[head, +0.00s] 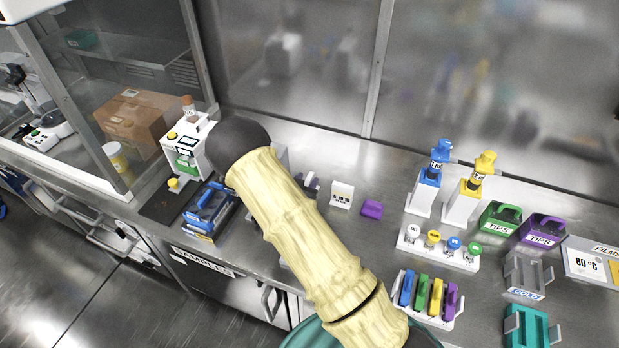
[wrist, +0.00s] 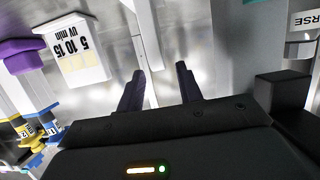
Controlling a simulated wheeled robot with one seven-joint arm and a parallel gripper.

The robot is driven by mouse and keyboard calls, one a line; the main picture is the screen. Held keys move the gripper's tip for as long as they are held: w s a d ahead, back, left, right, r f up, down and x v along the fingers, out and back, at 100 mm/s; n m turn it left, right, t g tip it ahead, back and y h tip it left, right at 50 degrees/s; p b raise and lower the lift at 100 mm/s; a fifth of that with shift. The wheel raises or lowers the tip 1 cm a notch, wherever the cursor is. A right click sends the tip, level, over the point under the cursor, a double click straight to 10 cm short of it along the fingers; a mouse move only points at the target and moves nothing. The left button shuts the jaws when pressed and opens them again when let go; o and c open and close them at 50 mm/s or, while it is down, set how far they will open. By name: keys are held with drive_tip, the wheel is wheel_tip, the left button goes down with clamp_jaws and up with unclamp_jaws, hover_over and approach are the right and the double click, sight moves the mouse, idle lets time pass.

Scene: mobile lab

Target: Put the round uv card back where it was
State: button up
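A white block marked "5 10 15 UV min" (wrist: 78,45) stands at the upper left of the wrist view, with pale squares below the numbers. It also shows in the head view (head: 341,196), right of my arm. My gripper (wrist: 159,88) has its two dark fingers apart, with no card visible between them. It is right of the UV block in the wrist view. In the head view my arm hides most or all of it. I cannot make out a round UV card in either view.
A purple piece (head: 372,209) lies right of the UV block. Blue and yellow pipettes (head: 435,175) (head: 472,185), a bottle rack (head: 440,247) and tip boxes (head: 500,217) fill the right side. A white instrument (head: 188,145) stands left. Bare steel bench lies behind the block.

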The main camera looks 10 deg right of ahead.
drive_tip(key=b+v, duration=0.1)
drive_tip(key=v, duration=0.7)
drive_tip(key=shift+s, duration=0.15)
drive_tip(key=shift+r, duration=0.1)
drive_tip(key=s+d+r+n+g+y, duration=0.3)
drive_tip(key=s+r, duration=0.3)
drive_tip(key=s, duration=0.3)
drive_tip(key=s+d+r+n+g+y, duration=0.3)
drive_tip(key=s+r+g+y, duration=0.2)
drive_tip(key=s, duration=0.4)
drive_tip(key=shift+s+r+n+g, duration=0.4)
drive_tip(key=shift+r+g, duration=0.2)
drive_tip(key=shift+g, duration=0.2)
